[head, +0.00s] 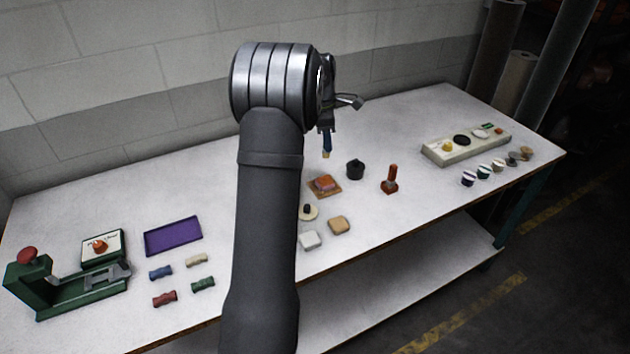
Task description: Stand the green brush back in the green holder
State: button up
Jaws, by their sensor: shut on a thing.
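My gripper (327,128) is high above the back middle of the table, pointing down. It is shut on a slim upright thing, a brush by its shape, with a blue-looking shaft (327,142) and a pale tan lower end. The tan end hangs clear of the table. I see no clearly green brush. I cannot tell which of these, if either, is the green holder.
A black pot (355,170), an orange-brown stamp (390,180) and an orange pad (324,185) stand mid-table. A purple tray (173,236) and a green press (65,286) are at the left. My arm hides part of the middle.

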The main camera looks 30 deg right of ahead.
jog(key=s+a+n, duration=0.2)
jog(key=s+a, duration=0.2)
jog(key=s, duration=0.3)
jog(key=s+a+r+n, duration=0.1)
jog(key=s+a, duration=0.3)
jog(key=s, duration=0.3)
jog(key=s+a+n, duration=0.2)
jog(key=s+a, duration=0.2)
jog(key=s, duration=0.3)
jog(key=shift+t, duration=0.3)
jog(key=shift+w+a+f, duration=1.05)
jog(key=shift+w+f, duration=0.6)
jog(key=shift+f, duration=0.2)
jog(key=shift+w+a+f, duration=1.1)
jog(key=shift+w+f, duration=0.55)
jog(key=shift+f, duration=0.2)
jog(key=shift+w+a+f, duration=1.05)
jog(key=shift+w+f, duration=0.6)
jog(key=shift+f, duration=0.2)
jog(key=o, duration=0.5)
jog(key=shift+f, duration=0.15)
jog(key=o, duration=0.4)
